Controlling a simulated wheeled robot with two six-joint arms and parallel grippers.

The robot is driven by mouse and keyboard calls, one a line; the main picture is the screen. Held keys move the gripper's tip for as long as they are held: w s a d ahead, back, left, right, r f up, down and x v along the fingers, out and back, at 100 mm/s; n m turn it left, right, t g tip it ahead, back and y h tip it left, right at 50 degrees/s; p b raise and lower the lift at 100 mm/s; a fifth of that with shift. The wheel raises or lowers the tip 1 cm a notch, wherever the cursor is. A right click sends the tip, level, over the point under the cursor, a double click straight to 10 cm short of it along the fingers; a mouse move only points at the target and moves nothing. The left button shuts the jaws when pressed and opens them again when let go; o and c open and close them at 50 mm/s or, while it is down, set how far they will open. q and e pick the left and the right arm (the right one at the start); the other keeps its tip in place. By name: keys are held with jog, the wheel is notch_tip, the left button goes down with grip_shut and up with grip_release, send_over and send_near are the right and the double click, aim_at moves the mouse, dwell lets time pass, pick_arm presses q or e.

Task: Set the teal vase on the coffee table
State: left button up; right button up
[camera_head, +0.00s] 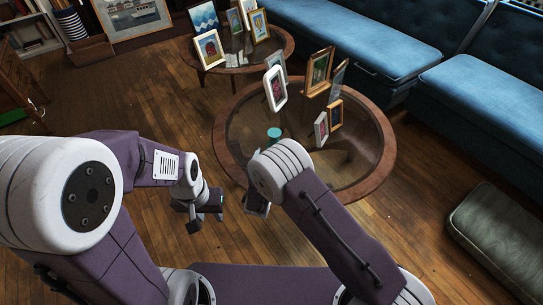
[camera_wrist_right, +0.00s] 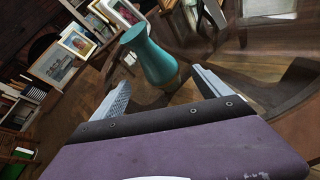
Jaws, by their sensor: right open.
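The teal vase (camera_head: 274,133) shows from above in the head view, at the near left part of the round coffee table (camera_head: 222,150). In the right wrist view the vase (camera_wrist_right: 153,55) has a wide rim and a narrow neck and appears to stand on the glass top. My right gripper (camera_wrist_right: 160,78) is open, with one finger to each side of the vase's lower part and the vase just beyond the tips; it is not closed on it. In the head view my right forearm hides most of this gripper. My left gripper (camera_head: 205,222) is open and empty, above the floor left of the table.
Several picture frames stand on the coffee table, including a white one (camera_head: 275,88) and a wooden one (camera_head: 318,72). A second round table (camera_head: 283,50) with frames stands behind. A blue sofa (camera_head: 350,35) lies at the back right, a grey-green cushion (camera_head: 497,232) at the right.

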jog(key=shift+s, duration=0.2)
jog(key=s+d+r+m+g+h, duration=0.1)
jog(key=s+d+m+g+h, duration=0.2)
jog(key=d, duration=0.4)
jog(key=s+d+r+m+g+h, duration=0.1)
jog(key=s+d+r+m+g, duration=0.2)
jog(key=d+m, duration=0.4)
jog(key=s+d+m+g+h, duration=0.2)
jog(key=s+d+m+g, duration=0.15)
jog(key=d, duration=0.45)
jog(key=s+a+r+m+g+y, duration=0.1)
jog(key=s+m+y, duration=0.3)
jog(key=s+m, duration=0.4)
jog(key=s+a+r+m+g+y, duration=0.1)
jog(key=s+r+m+g+y, duration=0.1)
jog(key=s+m, duration=0.5)
jog(key=r+m+y, duration=0.1)
jog(key=m, duration=0.1)
jog(key=shift+s+m+y, duration=0.35)
jog(key=shift+y, duration=0.05)
